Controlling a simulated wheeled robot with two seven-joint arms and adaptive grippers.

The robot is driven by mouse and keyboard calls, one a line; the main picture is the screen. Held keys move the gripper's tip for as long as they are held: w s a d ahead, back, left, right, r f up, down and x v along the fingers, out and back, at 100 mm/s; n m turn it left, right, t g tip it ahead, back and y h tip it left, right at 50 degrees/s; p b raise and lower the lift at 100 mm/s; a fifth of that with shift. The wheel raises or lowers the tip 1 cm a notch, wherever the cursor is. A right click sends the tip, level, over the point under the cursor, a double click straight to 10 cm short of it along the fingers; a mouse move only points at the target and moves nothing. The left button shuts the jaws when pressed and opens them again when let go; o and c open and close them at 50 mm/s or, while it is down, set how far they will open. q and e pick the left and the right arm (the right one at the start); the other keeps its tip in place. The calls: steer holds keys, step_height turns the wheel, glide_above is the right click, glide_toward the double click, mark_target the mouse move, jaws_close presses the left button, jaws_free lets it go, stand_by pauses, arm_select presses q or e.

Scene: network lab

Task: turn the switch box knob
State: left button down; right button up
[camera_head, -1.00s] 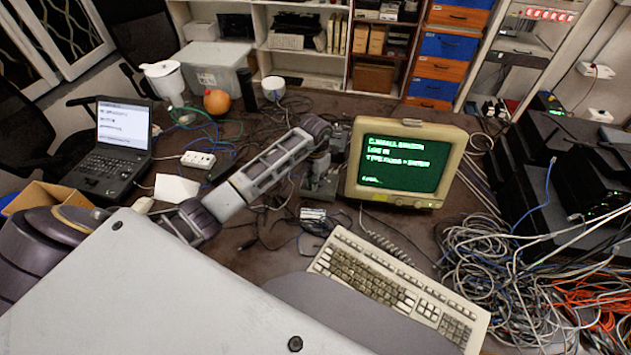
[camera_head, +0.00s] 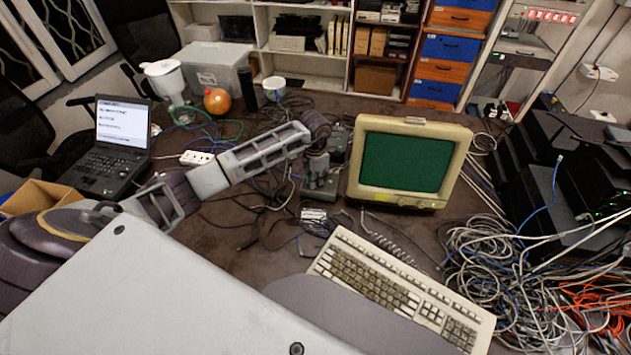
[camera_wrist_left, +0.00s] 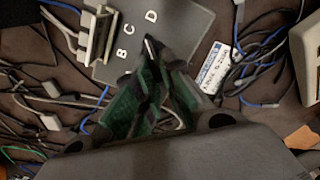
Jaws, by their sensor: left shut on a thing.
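The grey switch box (camera_head: 320,187) stands on the dark table, just left of the old monitor. It also fills the top of the left wrist view (camera_wrist_left: 185,20), with white letters B, C and D on its face. My left gripper (camera_head: 318,160) is over the box. In the left wrist view its green-padded fingers (camera_wrist_left: 152,72) are closed together on the knob (camera_wrist_left: 149,43). Only the knob's dark tip with a light mark shows between and beyond the fingers; the rest is hidden. My right gripper is not in view.
The beige monitor (camera_head: 408,163) has a blank green screen and stands close right of the box. A keyboard (camera_head: 395,285) lies in front. Loose cables (camera_head: 265,205) surround the box. A laptop (camera_head: 115,145) is at left, a cable heap (camera_head: 490,250) at right.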

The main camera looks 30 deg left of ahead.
arm_select(q)
steer(key=shift+f+m+b, duration=0.1)
steer(key=shift+m+b, duration=0.3)
steer(key=shift+m, duration=0.2)
steer(key=shift+w+a+m+b, duration=0.1)
steer(key=shift+m+b, duration=0.3)
steer(key=shift+m, duration=0.1)
steer(key=shift+m+b, duration=0.3)
steer(key=shift+m, duration=0.4)
steer(key=c, duration=1.5)
jaws_free()
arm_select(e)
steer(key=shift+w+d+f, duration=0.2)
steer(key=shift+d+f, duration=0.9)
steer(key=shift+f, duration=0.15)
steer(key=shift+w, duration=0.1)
